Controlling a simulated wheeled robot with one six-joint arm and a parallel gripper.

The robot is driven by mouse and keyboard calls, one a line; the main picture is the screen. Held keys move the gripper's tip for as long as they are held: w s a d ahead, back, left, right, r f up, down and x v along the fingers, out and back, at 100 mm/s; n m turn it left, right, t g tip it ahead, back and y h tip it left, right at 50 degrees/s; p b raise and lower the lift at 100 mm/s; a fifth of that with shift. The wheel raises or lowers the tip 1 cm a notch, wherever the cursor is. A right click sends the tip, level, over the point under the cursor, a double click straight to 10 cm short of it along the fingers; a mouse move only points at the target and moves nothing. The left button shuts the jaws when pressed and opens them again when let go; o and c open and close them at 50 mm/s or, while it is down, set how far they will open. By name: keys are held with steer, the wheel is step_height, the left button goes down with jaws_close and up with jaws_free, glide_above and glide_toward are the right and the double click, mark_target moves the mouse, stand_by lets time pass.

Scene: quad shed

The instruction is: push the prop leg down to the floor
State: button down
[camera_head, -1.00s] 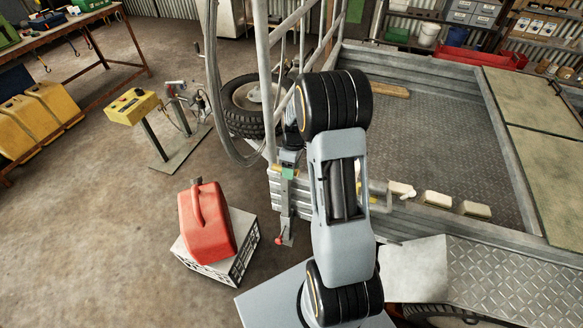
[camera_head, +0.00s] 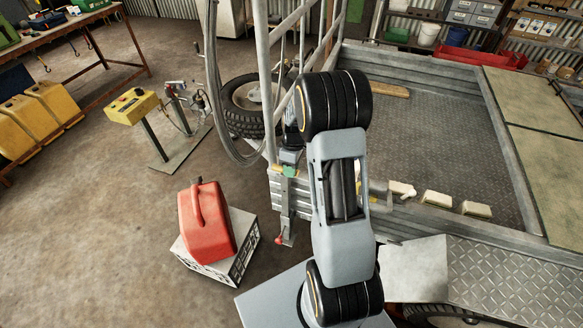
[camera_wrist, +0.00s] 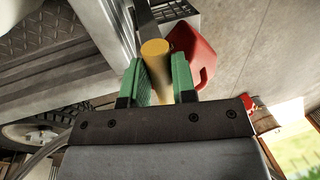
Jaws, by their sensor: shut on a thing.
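The prop leg (camera_head: 286,218) is a narrow grey upright bar at the trailer's near left corner, with a red knob (camera_head: 279,239) near its lower end. I cannot tell whether its foot touches the floor. My gripper (camera_head: 290,171) is at the leg's upper part, partly hidden by my own arm. In the wrist view, the green finger pads of my gripper (camera_wrist: 159,80) are shut on a round yellow grip (camera_wrist: 155,50). A grey bar (camera_wrist: 146,18) runs on beyond the yellow grip.
A red fuel can (camera_head: 206,222) stands on a pale crate (camera_head: 243,250) left of the leg. The grey trailer (camera_head: 440,130) fills the right. A spare tyre (camera_head: 243,105) is behind the leg. A yellow-topped stand (camera_head: 131,106) is farther left. Concrete floor (camera_head: 90,220) at left is clear.

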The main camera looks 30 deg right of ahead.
step_height(320, 180, down, 9)
steer(key=b, duration=0.5)
steer(key=shift+r, duration=0.2)
steer(key=c, duration=0.9)
jaws_free()
steer(key=shift+c, duration=0.2)
steer(key=shift+r, duration=0.1)
step_height(320, 180, up, 14)
steer(key=w+d, duration=0.2)
steer(key=shift+f+p, duration=0.25)
steer(key=shift+p, duration=0.2)
steer(key=shift+s, duration=0.1)
steer(key=shift+c, duration=0.4)
